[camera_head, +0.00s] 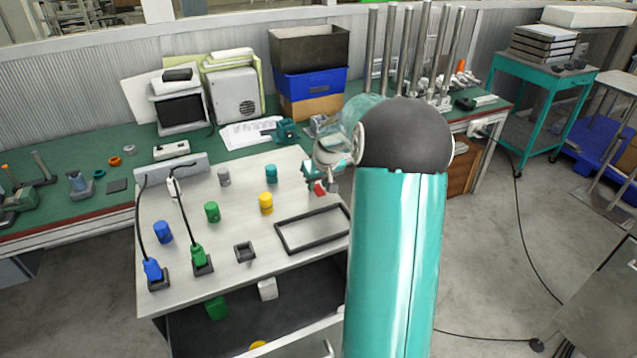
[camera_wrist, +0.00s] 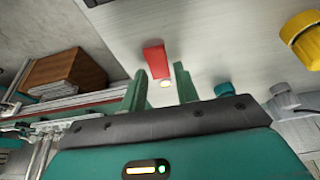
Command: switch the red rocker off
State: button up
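The red rocker (camera_wrist: 156,59) shows in the wrist view on the pale panel top, just ahead of my gripper. A small pale round light (camera_wrist: 166,84) sits by its near end. My gripper (camera_wrist: 160,80) has its two green fingers apart, with a gap between them and nothing held. I cannot tell which way the rocker is tipped.
The grey panel top (camera_head: 232,262) carries a yellow knob (camera_head: 266,203), teal knob (camera_head: 271,173), green knob (camera_head: 212,212), grey knob (camera_head: 224,177) and blue knob (camera_head: 163,232). A dark rectangular frame (camera_head: 284,246) lies near the front. Blue (camera_head: 153,270) and green (camera_head: 199,256) plugs with cables stand left.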

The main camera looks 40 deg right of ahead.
aim_at(317, 188)
grip_shut()
jog(key=shift+w+g, duration=0.35)
jog(key=shift+g, duration=0.55)
jog(key=shift+w+d+g+y, duration=0.2)
jog(key=shift+g+y, duration=0.3)
jog(key=shift+g, duration=0.5)
jog(key=shift+o, duration=1.9)
grip_release()
notch_tip(317, 188, up, 14)
jog(key=shift+s+f, duration=0.15)
jog(key=shift+s, duration=0.05)
jog(key=shift+a, duration=0.2)
